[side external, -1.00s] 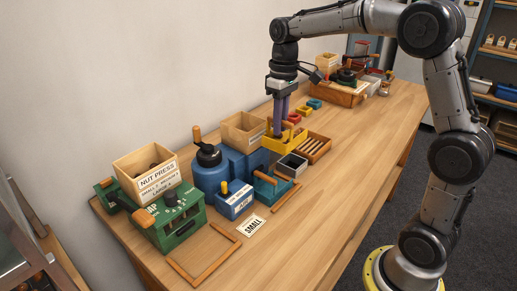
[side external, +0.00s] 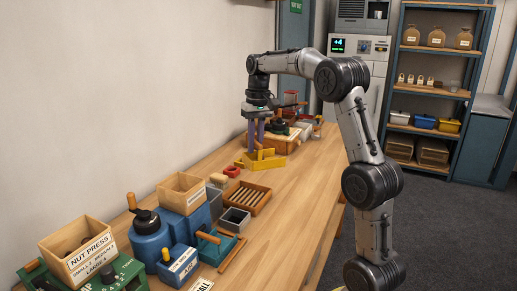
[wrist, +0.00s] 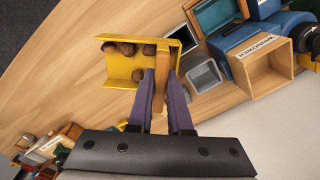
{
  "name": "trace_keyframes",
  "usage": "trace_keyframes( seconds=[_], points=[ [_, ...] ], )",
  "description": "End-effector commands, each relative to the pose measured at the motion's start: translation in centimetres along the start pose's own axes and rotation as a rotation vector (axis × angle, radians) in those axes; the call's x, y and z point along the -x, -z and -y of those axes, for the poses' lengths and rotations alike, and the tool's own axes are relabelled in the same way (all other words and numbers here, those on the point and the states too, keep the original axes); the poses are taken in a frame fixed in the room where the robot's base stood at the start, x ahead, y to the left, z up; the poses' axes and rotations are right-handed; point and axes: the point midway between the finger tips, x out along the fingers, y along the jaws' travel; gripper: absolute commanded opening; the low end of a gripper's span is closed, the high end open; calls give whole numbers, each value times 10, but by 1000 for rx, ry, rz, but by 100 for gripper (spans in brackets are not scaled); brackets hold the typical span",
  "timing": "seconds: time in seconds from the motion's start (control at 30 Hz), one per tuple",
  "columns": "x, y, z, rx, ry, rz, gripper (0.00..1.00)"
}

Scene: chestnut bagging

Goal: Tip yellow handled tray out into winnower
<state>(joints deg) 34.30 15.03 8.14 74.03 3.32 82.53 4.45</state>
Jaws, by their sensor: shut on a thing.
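The yellow tray (side external: 268,161) hangs from my gripper (side external: 256,146) over the far half of the bench. My gripper is shut on its wooden handle (wrist: 161,85). In the wrist view the yellow tray (wrist: 120,68) holds several brown chestnuts (wrist: 126,49) and looks roughly level. The winnower (side external: 152,241) is a blue machine with a dark crank top and an open wooden hopper (side external: 180,191), nearer the camera. In the wrist view its labelled wooden hopper (wrist: 262,75) lies to the right, apart from the tray.
A slatted wooden rack (side external: 247,198) and a grey bin (side external: 235,219) stand beside the winnower. A red tray (side external: 232,171) and a wooden box of equipment (side external: 285,141) are close to the yellow tray. The bench's right strip is clear.

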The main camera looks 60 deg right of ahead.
Motion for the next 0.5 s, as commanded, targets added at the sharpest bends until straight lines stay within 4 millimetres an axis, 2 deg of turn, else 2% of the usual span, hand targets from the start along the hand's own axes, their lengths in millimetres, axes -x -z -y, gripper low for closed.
trace_keyframes(
  seconds=[0.27,0.37,0.47,0.5],
  points=[
    [10,24,48,-34,6,-4,0],
    [13,33,74,-53,8,-5,0],
    [17,42,108,-78,12,-8,0],
    [18,45,125,-89,14,-8,0]
  ],
)
